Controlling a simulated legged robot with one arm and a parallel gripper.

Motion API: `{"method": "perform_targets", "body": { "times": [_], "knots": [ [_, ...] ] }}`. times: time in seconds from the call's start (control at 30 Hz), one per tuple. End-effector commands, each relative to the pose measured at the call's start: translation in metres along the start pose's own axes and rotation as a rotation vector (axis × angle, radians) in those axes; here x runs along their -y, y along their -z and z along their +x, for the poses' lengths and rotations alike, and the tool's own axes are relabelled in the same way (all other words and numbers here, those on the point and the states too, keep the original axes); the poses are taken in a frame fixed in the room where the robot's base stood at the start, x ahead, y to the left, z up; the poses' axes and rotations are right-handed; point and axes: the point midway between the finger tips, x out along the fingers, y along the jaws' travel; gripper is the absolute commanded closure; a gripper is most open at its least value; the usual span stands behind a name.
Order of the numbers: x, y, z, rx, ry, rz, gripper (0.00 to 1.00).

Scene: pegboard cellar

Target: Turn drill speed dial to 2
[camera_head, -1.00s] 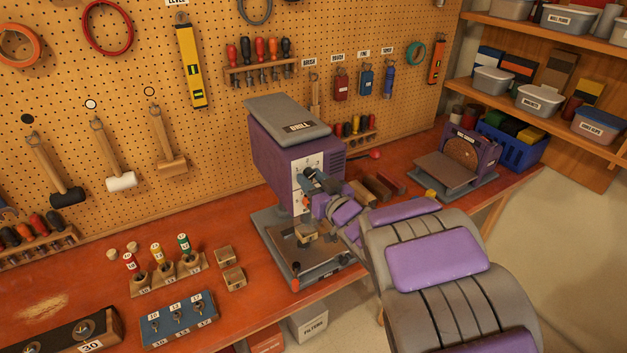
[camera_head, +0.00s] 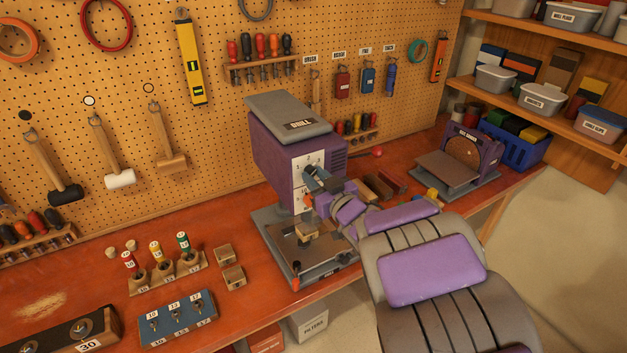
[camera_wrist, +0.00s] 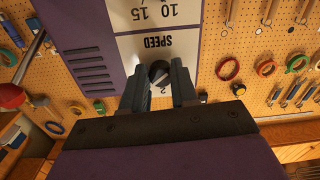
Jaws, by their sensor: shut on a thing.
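The purple drill (camera_head: 282,160) with a grey top stands on the bench against the pegboard. Its white front panel (camera_head: 301,196) carries printed numbers. In the wrist view the panel is upside down and reads SPEED, with 10 and 15 beyond it. The dark round speed dial (camera_wrist: 158,70) sits below that word in the picture, with a small 2 beside it. My gripper (camera_wrist: 160,84) is shut on the dial, one dark finger on each side.
A wooden block (camera_head: 305,231) sits on the drill's base below my wrist. A disc sander (camera_head: 466,160) and a blue crate (camera_head: 515,139) stand to the right. Bit holders (camera_head: 165,268) and a blue key rack (camera_head: 178,318) lie to the left.

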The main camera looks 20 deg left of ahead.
Motion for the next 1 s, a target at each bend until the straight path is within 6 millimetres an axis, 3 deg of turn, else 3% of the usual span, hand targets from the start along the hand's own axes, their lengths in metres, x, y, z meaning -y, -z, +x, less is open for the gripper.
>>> {"method": "perform_targets", "body": {
  "times": [0.6,1.0],
  "knots": [
    [-0.0004,-0.0005,-0.001,0.008,-0.001,-0.562,1.0],
    [0.0002,-0.0007,0.0005,0.016,0.001,-0.824,1.0]
  ]
}}
